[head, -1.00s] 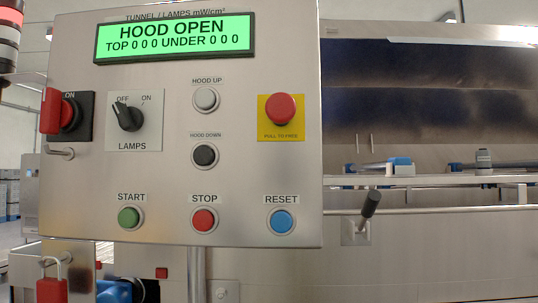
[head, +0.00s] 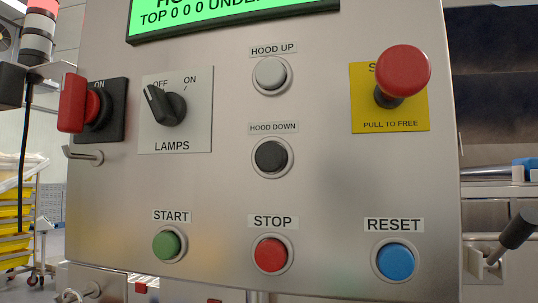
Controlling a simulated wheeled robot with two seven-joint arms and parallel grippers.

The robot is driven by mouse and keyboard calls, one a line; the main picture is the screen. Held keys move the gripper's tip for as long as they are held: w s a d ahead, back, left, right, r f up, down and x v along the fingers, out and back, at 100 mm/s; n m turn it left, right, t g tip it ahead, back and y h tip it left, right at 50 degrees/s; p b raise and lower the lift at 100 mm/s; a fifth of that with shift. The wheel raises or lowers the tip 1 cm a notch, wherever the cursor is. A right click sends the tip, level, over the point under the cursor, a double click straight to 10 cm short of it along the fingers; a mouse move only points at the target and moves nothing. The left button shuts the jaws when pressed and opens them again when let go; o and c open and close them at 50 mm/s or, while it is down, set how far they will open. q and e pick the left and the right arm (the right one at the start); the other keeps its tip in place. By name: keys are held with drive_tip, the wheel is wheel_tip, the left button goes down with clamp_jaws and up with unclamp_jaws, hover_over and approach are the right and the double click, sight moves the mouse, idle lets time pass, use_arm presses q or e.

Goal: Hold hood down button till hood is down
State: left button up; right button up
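The hood down button (head: 271,157) is a round black button in a silver ring near the middle of the steel control panel (head: 330,190). Its label reads HOOD DOWN. The grey-white hood up button (head: 270,73) is directly above it. The green display (head: 220,15) is cut off at the top; its lower line reads TOP 0 0 0 with part of UNDER. Nothing touches the hood down button. Neither of my grippers shows in the head view. The hood itself cannot be made out clearly.
A red emergency stop (head: 402,70) sticks out at the upper right. The lamps switch (head: 165,105) and red main switch (head: 75,103) are at left. Green start (head: 166,245), red stop (head: 270,254) and blue reset (head: 396,261) buttons line the bottom. A black-knobbed lever (head: 515,232) is at far right.

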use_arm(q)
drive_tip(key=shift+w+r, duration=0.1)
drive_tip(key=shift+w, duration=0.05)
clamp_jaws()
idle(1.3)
